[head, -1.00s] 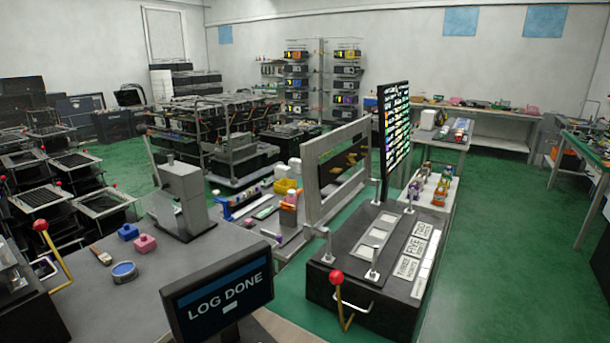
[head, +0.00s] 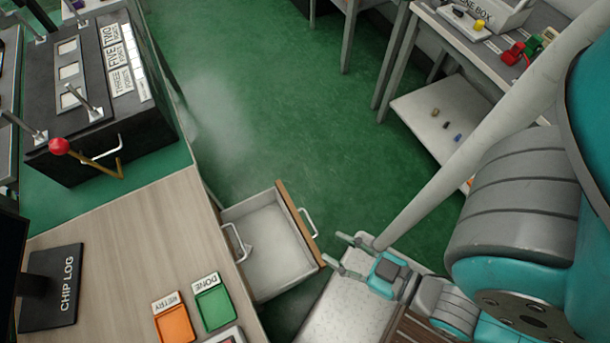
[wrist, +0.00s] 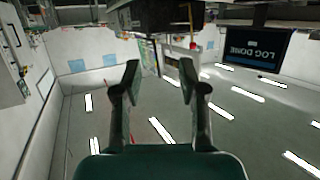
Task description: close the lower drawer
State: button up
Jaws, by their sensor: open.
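The open drawer (head: 268,250) sticks out from the right side of the wooden desk in the head view. Its tray looks empty. Its wooden front (head: 299,222) carries a pale handle (head: 308,222) on the outer side. A second handle (head: 236,243) shows at the desk edge above the drawer. My gripper (head: 335,248) is open and empty, just right of the drawer front near its lower end. I cannot tell if it touches the front. In the wrist view the two fingers (wrist: 158,70) stand apart with nothing between them; the drawer is not recognisable there.
The desk (head: 130,240) holds an orange RETRY tile (head: 174,322), a green DONE tile (head: 214,306) and a CHIP LOG base (head: 52,290). A black lever box (head: 95,110) stands upper left. A side table (head: 490,55) with a low shelf (head: 440,115) is upper right. Green floor between is clear.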

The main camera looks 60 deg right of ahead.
aim_at(285, 254)
jog(key=k+l+z, duration=0.1)
jog(key=z, duration=0.35)
jog(key=l+z, duration=0.2)
jog(key=z, duration=0.3)
jog(key=k+l+z, duration=0.1)
jog(key=z, duration=0.35)
jog(key=l, duration=0.25)
